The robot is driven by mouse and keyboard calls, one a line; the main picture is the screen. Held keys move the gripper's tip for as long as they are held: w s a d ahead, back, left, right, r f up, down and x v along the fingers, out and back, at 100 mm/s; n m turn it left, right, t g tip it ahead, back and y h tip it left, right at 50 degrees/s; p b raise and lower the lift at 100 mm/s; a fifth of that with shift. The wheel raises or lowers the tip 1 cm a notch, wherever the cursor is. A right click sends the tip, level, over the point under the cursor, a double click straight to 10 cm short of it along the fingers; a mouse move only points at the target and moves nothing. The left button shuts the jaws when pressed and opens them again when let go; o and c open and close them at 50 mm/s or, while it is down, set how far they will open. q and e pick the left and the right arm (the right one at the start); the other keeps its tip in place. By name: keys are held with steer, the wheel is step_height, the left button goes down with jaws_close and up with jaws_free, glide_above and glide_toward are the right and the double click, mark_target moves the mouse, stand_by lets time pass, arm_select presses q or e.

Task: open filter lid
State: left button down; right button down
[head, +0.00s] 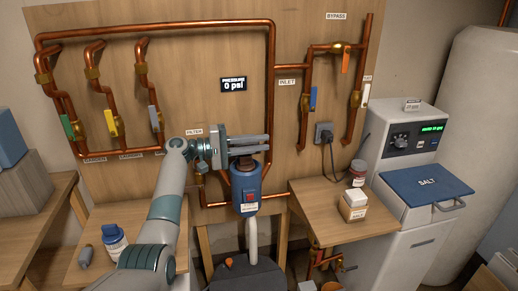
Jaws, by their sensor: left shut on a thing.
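The blue filter housing (248,190) hangs upright on the copper pipe, low on the wooden board, with a red and white label on its front. A dark piece, seemingly the filter lid (246,161), shows at its top. My left gripper (262,146) reaches in from the left, its grey fingers pointing right just over the housing's top. It is shut on the filter lid; the fingers hide part of it, and I cannot tell whether the lid is raised. My right gripper is not in view.
Copper pipes with coloured valve handles (111,122) cover the board, and a pressure display (233,85) reads 0 psi. A small table (318,215) with two containers stands right of the filter, beside a white softener (404,150) with a blue salt lid (427,184). A dark bucket (248,277) stands below.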

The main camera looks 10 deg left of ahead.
arm_select(q)
steer(key=shift+w+a+r, duration=0.1)
steer(key=shift+r, duration=0.05)
steer(key=c, duration=1.8)
jaws_free()
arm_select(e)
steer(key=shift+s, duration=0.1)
arm_select(q)
steer(key=shift+a, duration=0.1)
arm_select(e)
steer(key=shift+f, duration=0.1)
